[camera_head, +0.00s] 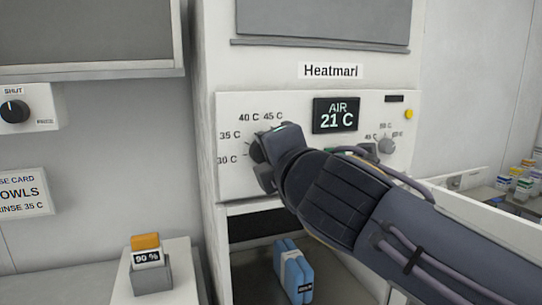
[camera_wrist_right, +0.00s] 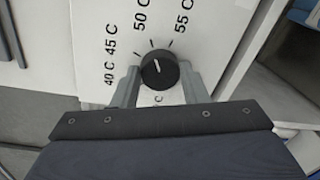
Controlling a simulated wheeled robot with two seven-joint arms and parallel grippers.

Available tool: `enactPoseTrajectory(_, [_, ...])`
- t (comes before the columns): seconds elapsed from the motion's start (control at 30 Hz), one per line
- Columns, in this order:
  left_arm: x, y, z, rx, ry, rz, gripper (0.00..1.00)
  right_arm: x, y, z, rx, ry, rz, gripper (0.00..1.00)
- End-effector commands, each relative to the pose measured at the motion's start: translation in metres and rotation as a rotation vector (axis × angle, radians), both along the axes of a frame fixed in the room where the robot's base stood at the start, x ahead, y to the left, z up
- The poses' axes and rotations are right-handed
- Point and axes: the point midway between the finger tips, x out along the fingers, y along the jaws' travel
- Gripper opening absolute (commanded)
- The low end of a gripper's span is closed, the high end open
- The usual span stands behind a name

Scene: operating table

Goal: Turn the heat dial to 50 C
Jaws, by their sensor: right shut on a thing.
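The heat dial (camera_head: 257,152) is a black round knob at the left of the white Heatmari panel, ringed by temperature labels. In the head view it is mostly hidden by my right gripper (camera_head: 271,156). In the right wrist view the dial (camera_wrist_right: 160,69) sits between the two fingers of my right gripper (camera_wrist_right: 160,86), which is shut on it. Its white pointer line slants up and slightly left, roughly toward the 50 C mark; the exact reading is hard to tell. My left gripper is not in view.
A display (camera_head: 336,115) reads AIR 21 C. A smaller grey dial (camera_head: 386,146) and a yellow button (camera_head: 408,114) are at the panel's right. Below is an open compartment with a blue pack (camera_head: 293,272). A 90 % holder (camera_head: 150,275) stands at lower left.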

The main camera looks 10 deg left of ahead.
Motion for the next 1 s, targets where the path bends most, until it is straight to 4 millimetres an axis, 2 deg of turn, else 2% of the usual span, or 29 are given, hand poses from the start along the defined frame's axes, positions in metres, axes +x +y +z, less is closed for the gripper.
enactPoseTrajectory(0.2, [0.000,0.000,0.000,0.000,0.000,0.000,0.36,0.000,0.000,-0.001,-0.002,0.001,-0.002,0.17])
enactPoseTrajectory(0.23, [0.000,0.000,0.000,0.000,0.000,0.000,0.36,0.000,0.000,-0.001,-0.002,0.001,-0.002,0.43])
enactPoseTrajectory(0.37, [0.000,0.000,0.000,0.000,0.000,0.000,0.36,0.000,0.000,-0.001,-0.003,0.000,-0.001,0.60])
enactPoseTrajectory(0.7, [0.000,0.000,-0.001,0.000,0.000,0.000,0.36,-0.003,-0.002,0.000,-0.002,-0.001,-0.001,0.61])
enactPoseTrajectory(1.0, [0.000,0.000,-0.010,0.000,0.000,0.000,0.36,-0.042,-0.028,0.003,0.000,-0.004,0.000,0.61])
